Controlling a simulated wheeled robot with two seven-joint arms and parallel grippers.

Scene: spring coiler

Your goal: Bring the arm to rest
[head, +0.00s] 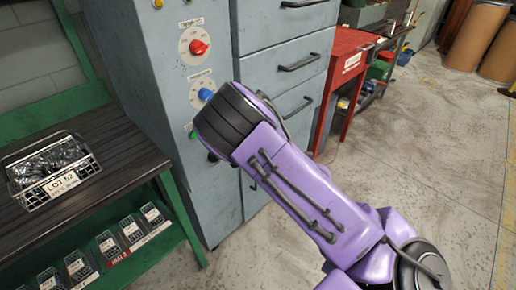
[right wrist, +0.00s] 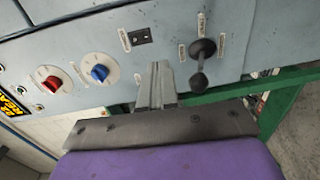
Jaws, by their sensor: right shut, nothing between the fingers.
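My right arm, purple with a black wrist, reaches in from the lower right in the head view toward a grey control cabinet (head: 165,90). The arm hides its own gripper there. In the right wrist view my right gripper (right wrist: 160,68) is shut and empty. It points at the cabinet face, between a blue knob (right wrist: 98,72) and a black lever (right wrist: 203,60). I cannot tell how far the fingertips are from the panel. My left gripper is in neither view.
The cabinet carries a red knob (head: 198,47). A dark bench (head: 120,160) on a green frame holds a wire basket (head: 50,170) marked LOT 62. Several small bins line its lower shelf.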

